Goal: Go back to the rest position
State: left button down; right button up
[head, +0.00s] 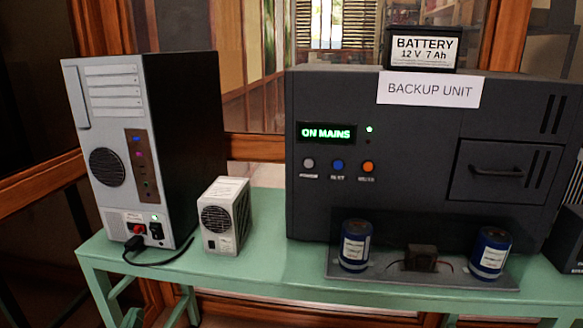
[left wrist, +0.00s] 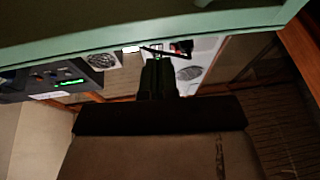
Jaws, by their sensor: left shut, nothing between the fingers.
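My left gripper (left wrist: 158,75) shows in the left wrist view as dark fingers closed together, with nothing between them. It appears apart from the green bench, whose edge (left wrist: 150,40) crosses the top of that view. Neither gripper can be made out in the head view. The bench (head: 290,270) carries a grey computer tower (head: 118,150), a small power supply (head: 226,215) and a dark backup unit (head: 400,200). The unit's display (head: 326,133) reads ON MAINS, and a green light is lit beside it.
A battery (head: 422,48) stands on top of the unit. Two blue cylinders (head: 355,246) (head: 490,253) and a small dark block (head: 421,258) are on a plate in front. A black cable (head: 150,258) runs from the tower. Bare bench top shows left of the plate.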

pick_arm(q)
jog(key=s+d+f+g, duration=0.2)
jog(key=s+f+g, duration=0.1)
jog(key=f, duration=0.4)
jog(key=s+d+f+g+y, duration=0.1)
jog(key=s+d+f+g, duration=0.25)
jog(key=f, duration=0.45)
jog(key=s+d+f+g, duration=0.2)
jog(key=s+f+g, duration=0.15)
jog(key=f, duration=0.35)
jog(key=s+d+f+m+g+h, duration=0.1)
jog(key=s+d+f+g, duration=0.5)
jog(key=s+f, duration=0.4)
jog(key=s+d+f+m+g+h, duration=0.15)
jog(key=s+d+g, duration=0.25)
jog(key=s, duration=0.6)
jog(key=s+a+p, duration=0.3)
jog(key=s+p, duration=1.2)
jog(key=p, duration=0.1)
jog(key=shift+s+m+g+y, duration=0.2)
jog(key=shift+m+g+y, duration=0.15)
jog(key=shift+g, duration=0.05)
pick_arm(e)
jog(key=s+d+g, duration=0.1)
jog(key=s+d, duration=0.2)
jog(key=s, duration=1.3)
pick_arm(q)
jog(key=shift+a, duration=0.1)
pick_arm(e)
jog(key=shift+s, duration=0.1)
